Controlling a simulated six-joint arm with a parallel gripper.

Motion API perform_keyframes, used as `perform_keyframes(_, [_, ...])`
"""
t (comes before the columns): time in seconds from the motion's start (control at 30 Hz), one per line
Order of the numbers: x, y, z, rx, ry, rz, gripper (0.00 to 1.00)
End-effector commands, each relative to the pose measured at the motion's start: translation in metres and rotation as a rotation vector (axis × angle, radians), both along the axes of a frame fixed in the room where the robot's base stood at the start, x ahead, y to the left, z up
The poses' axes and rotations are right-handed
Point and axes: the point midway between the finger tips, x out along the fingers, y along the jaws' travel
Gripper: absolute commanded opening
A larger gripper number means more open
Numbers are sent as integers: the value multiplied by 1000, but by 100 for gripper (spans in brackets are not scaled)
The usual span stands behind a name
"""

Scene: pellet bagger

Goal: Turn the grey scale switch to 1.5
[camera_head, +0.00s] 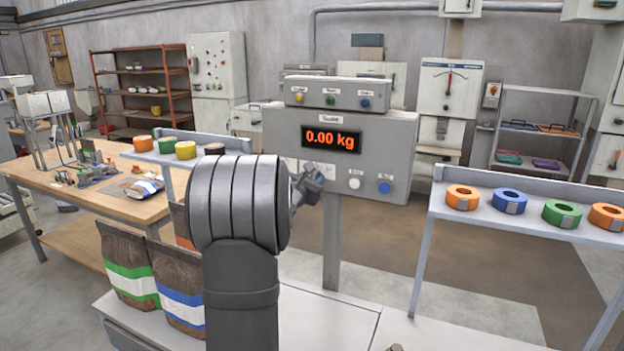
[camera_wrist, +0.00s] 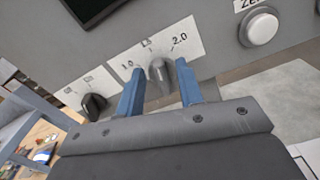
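The grey scale switch (camera_wrist: 157,72) is a small knob on a white label plate with 1.0, a middle mark that looks like 1.5, and 2.0. In the wrist view it appears roughly upright toward the middle mark, but its exact setting is hard to tell. My gripper (camera_wrist: 160,90) has its two blue fingers apart, one on each side of the switch, with gaps showing. In the head view my gripper (camera_head: 310,184) is in front of the grey scale box (camera_head: 385,135), and my arm hides the switch.
A black knob (camera_wrist: 93,104) sits left of the switch, and a white button (camera_wrist: 261,27) right of it. The display (camera_head: 331,138) reads 0.00 kg. A blue button (camera_head: 384,187) is on the box's lower right. Bags (camera_head: 128,262) stand left of my arm.

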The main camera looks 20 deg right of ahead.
Motion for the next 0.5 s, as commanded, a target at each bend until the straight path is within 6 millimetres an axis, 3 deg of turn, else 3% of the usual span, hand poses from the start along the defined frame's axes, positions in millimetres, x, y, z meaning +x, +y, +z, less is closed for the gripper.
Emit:
perform_keyframes(0.17, [0, 0, 0, 0, 0, 0, 34])
perform_keyframes(0.37, [0, 0, 0, 0, 0, 0, 0])
perform_keyframes(0.5, [0, 0, 0, -2, 2, 0, 0])
